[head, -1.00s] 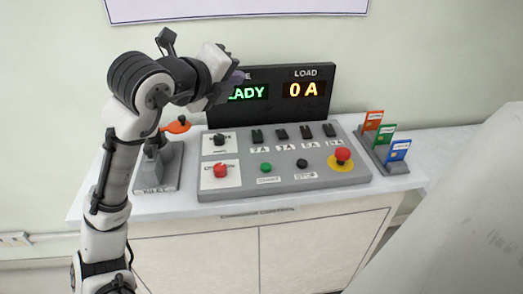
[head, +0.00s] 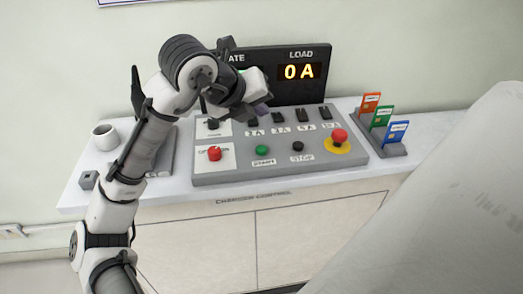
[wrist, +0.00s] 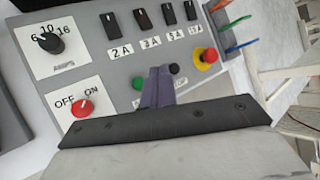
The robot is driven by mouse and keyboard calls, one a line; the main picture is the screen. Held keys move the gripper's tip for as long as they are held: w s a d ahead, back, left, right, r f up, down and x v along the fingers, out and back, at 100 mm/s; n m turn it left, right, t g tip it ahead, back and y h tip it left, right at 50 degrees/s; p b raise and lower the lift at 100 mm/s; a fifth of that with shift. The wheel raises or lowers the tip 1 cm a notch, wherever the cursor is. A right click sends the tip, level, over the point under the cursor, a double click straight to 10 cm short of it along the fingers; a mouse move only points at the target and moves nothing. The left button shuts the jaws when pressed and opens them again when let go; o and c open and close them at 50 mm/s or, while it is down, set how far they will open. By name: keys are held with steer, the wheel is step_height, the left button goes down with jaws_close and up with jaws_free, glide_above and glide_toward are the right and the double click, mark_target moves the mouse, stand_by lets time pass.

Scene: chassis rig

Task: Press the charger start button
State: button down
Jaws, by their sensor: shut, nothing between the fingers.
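The green start button (head: 262,150) sits on the front row of the grey control panel (head: 290,171), above a START label. In the wrist view the green button (wrist: 139,82) shows just left of my fingertips. My gripper (head: 262,108) is shut and empty. It hangs above the panel, behind the button in the head view, and appears apart from it. In the wrist view its purple fingers (wrist: 158,86) lie between the green button and the black stop button (wrist: 174,69), partly covering the label area.
A red OFF/ON knob (wrist: 82,107) is left of the green button. A red emergency button (head: 339,136) on yellow is at the right. Black switches (head: 277,117) line the back. The display (head: 300,72) reads 0 A. A card holder (head: 390,148) stands right, a mug (head: 104,137) left.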

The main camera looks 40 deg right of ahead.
mark_target(259, 151)
step_height(259, 151, down, 8)
steer(key=b, duration=0.5)
steer(key=shift+r, duration=0.2)
steer(key=shift+f+b, duration=0.1)
steer(key=shift+b, duration=0.2)
stand_by(1.3)
steer(key=shift+f, duration=0.3)
steer(key=shift+f+b, duration=0.45)
steer(key=shift+b, duration=0.1)
stand_by(0.5)
stand_by(0.3)
steer(key=shift+r+p, duration=0.75)
steer(key=shift+r, duration=0.15)
steer(key=shift+r, duration=0.1)
step_height(259, 151, up, 5)
steer(key=p, duration=0.4)
